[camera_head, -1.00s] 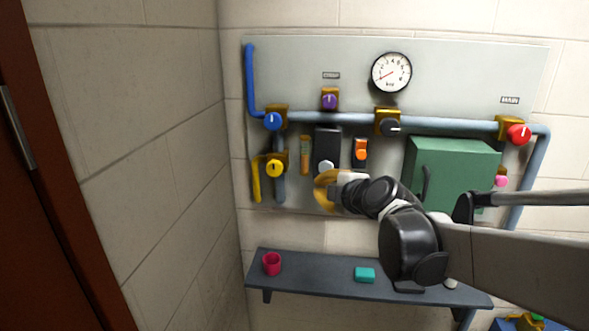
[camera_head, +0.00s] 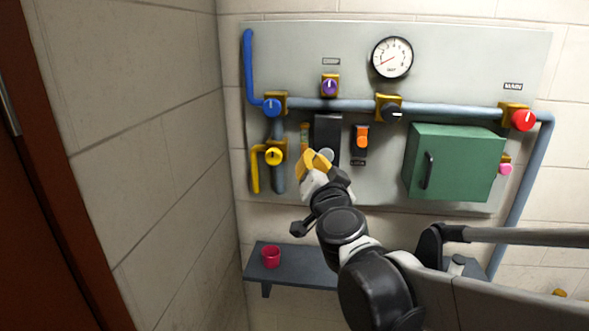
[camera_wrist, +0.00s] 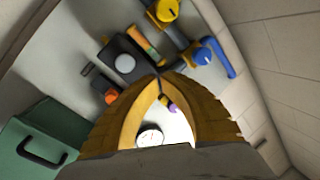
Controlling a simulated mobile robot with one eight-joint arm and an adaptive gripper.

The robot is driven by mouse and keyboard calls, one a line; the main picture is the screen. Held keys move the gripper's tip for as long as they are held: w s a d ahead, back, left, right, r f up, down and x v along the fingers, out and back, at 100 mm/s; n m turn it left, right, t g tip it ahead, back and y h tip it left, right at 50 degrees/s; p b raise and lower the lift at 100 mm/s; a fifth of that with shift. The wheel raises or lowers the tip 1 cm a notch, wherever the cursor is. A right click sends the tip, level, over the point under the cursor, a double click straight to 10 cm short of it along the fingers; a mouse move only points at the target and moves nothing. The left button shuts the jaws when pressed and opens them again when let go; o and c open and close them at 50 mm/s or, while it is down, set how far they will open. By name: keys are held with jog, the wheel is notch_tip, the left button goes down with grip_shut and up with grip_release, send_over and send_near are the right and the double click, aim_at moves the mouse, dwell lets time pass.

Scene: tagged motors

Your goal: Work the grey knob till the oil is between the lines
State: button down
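The light grey knob (camera_head: 327,155) sits on a black box (camera_head: 328,126) on the wall panel, partly behind my gripper; the wrist view shows it whole (camera_wrist: 124,63). An upright amber oil glass (camera_head: 304,133) is just left of the box, its lower part hidden by my fingers. It also shows in the wrist view (camera_wrist: 143,43); its level and lines are too small to read. My gripper (camera_head: 312,154) has yellow fingers whose tips meet in the wrist view (camera_wrist: 160,75). It is shut, holds nothing, and stands beside the grey knob, apart from it in the wrist view.
A yellow knob (camera_head: 274,155) and a blue knob (camera_head: 271,107) are left of the glass. An orange switch (camera_head: 362,137) and a green cabinet (camera_head: 455,163) are to the right. A purple knob (camera_head: 330,86) and dial (camera_head: 392,57) are above. A shelf (camera_head: 290,272) with a red cup is below.

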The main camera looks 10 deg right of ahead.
aim_at(330, 159)
jog(key=s+d+f+m+g+h+b, duration=0.1)
jog(key=s+f+m+h, duration=0.3)
jog(key=m, duration=1)
jog(key=shift+s+d+f+m+g+b, duration=0.3)
jog(key=shift+s+d+f+m+b, duration=0.1)
jog(key=shift+d, duration=0.25)
jog(key=shift+w, duration=0.1)
jog(key=p+x, duration=0.1)
jog(key=x, duration=1.2)
jog(key=shift+d+r+p, duration=0.1)
jog(key=shift+d+p, duration=0.05)
jog(key=shift+p, duration=0.25)
jog(key=shift+w+d, duration=0.15)
jog(key=shift+w, duration=0.25)
